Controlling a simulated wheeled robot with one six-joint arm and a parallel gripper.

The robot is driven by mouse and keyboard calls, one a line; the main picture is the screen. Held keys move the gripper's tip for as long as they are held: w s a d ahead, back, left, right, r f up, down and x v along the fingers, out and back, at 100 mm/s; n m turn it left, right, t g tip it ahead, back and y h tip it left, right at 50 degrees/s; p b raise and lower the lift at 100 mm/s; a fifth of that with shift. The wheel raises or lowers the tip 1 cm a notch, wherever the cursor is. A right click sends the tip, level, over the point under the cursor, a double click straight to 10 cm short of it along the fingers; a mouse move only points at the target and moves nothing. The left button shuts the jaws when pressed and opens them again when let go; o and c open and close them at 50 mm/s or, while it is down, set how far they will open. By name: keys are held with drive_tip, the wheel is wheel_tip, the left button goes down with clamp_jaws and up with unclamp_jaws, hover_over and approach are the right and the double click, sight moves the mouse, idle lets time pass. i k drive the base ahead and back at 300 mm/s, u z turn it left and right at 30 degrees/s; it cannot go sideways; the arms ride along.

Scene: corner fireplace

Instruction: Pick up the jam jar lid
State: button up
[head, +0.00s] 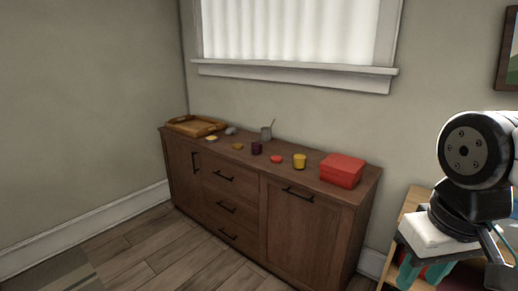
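A small flat red disc (276,159), which looks like a lid, lies on the brown wooden sideboard (330,194), between a dark purple jar (256,148) and a yellow jar or cup (299,161). A small flat amber-brown piece (238,146) lies left of the dark jar, and a pale yellow one (212,138) lies further left. They are too small here to tell surely which is the jam jar lid. Part of my arm shows at the right edge, well apart from the sideboard. My gripper is not in view.
A wooden tray (182,123) sits at the sideboard's left end, near a grey lump (231,131) and a grey mug (265,134) with a utensil. A red box (342,170) stands at the right end. A low shelf (412,200) is at lower right. Floor in front is clear.

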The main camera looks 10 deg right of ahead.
sight(275, 159)
drive_tip(key=u, duration=0.4)
drive_tip(key=i, duration=2.45)
drive_tip(key=z, duration=0.4)
